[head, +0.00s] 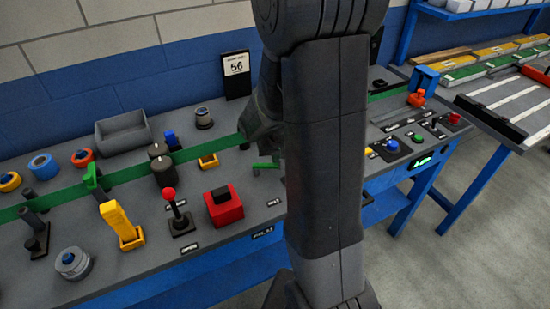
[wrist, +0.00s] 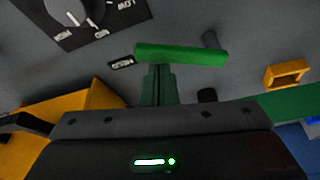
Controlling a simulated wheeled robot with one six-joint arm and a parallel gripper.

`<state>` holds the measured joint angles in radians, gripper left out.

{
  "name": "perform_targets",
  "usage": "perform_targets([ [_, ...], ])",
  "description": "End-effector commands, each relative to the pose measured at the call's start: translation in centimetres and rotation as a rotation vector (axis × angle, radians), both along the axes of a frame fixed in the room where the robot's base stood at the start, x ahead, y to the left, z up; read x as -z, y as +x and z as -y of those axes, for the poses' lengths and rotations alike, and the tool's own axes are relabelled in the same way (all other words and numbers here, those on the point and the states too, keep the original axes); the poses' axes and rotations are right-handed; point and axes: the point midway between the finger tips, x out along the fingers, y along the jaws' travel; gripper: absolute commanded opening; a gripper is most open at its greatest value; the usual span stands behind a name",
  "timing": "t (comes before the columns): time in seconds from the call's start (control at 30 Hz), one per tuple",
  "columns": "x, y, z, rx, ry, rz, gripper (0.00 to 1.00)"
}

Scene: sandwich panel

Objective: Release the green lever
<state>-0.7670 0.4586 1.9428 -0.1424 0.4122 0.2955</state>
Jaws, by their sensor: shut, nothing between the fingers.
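The green lever (head: 266,165) shows in the head view just left of my arm, on the grey panel. In the wrist view the green lever (wrist: 182,54) is a bright green bar lying crosswise, with a dark post at its right end. My gripper (wrist: 159,72) is shut and empty, its two dark fingers side by side. The fingertips appear right against the near edge of the bar, left of its middle; whether they touch it I cannot tell. In the head view my arm hides most of the gripper.
A red block (head: 223,208) with a black top and a red-knobbed joystick (head: 171,205) stand left of the lever. A small yellow frame (wrist: 286,74) lies to its right in the wrist view. A black dial plate (wrist: 85,17) is at upper left. A green strip (head: 130,183) crosses the panel.

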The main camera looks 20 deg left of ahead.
Motion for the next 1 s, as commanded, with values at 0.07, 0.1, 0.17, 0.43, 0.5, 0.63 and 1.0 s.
perform_targets([
  [0.07,0.5,-0.4,0.2,0.04,0.0,0.001,0.0],
  [0.1,0.5,-0.5,0.3,0.073,0.0,0.002,0.0],
  [0.17,0.6,-0.8,0.4,0.122,0.0,0.001,0.0],
  [0.43,0.7,-2.1,0.8,0.218,0.002,0.002,0.0],
  [0.5,0.6,-2.5,0.9,0.282,0.002,0.002,0.0],
  [0.63,0.5,-3.1,1.0,0.386,0.002,0.002,0.0],
  [1.0,0.3,-4.5,0.9,0.708,-0.001,0.001,0.0],
])
